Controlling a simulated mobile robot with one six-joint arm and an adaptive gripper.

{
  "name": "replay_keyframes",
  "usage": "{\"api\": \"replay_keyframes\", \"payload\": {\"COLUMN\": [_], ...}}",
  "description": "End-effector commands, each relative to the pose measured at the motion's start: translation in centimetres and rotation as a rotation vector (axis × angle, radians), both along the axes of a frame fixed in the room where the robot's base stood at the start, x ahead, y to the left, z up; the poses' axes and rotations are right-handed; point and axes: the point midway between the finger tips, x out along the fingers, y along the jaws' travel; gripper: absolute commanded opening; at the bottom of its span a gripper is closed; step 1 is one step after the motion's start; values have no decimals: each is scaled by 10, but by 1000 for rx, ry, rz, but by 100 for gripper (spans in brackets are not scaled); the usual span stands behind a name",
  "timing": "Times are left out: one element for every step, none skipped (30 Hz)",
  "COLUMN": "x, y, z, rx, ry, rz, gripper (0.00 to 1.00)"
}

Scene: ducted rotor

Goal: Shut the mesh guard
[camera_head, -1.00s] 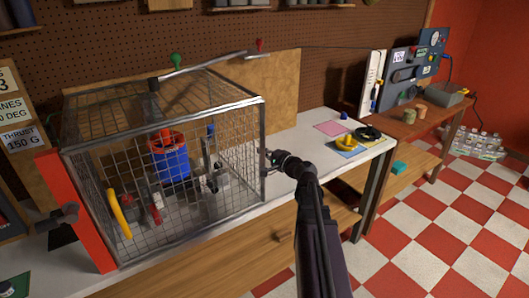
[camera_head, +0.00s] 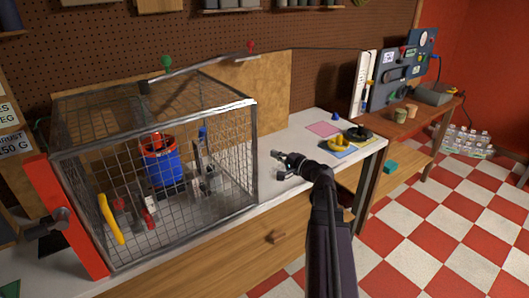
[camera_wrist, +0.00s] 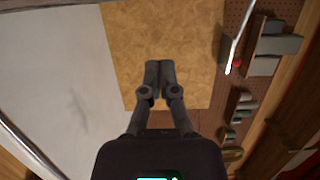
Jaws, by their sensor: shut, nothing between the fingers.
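The mesh guard (camera_head: 228,112) is a box of wire mesh in a grey metal frame on the left part of the bench. Its front mesh side faces me and carries a yellow handle (camera_head: 110,219) at the lower left. I cannot tell whether that side sits fully against the frame. Inside, behind the mesh, stands a blue and red ducted rotor (camera_head: 161,160). My gripper (camera_head: 280,165) is just right of the guard's right front post, apart from it and over the bench. In the wrist view its fingers (camera_wrist: 160,75) are together and empty.
A red upright bar (camera_head: 68,215) with a grey knob (camera_head: 62,218) stands at the guard's left. The white bench top (camera_head: 300,140) is clear right of the guard, up to pink and blue mats (camera_head: 325,129). A tan board (camera_wrist: 180,40) stands behind the bench.

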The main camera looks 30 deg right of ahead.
Motion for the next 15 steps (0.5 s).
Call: {"api": "replay_keyframes", "payload": {"x": [-9, -13, -18, -21, -24, -28, -31, -33, -36, -38, -39, -41, -42, -43, -44], "y": [-2, -3, -5, -6, -7, -8, -9, -11, -12, -12, -13, -13, -13, -14, -14], "z": [0, 0, 0, 0, 0, 0, 0, 0, 0, 0, 0, 0, 0, 0, 0], "rx": [0, 0, 0, 0, 0, 0, 0, 0, 0, 0, 0, 0, 0, 0, 0], "ry": [0, 0, 0, 0, 0, 0, 0, 0, 0, 0, 0, 0, 0, 0, 0], "rz": [0, 0, -1, 0, 1, 2, 1, 1, 1, 2, 2, 3, 4, 4, 4], "gripper": [0, 0, 0, 0, 0, 0, 0, 0, 0, 0, 0, 0, 0, 0, 0]}}
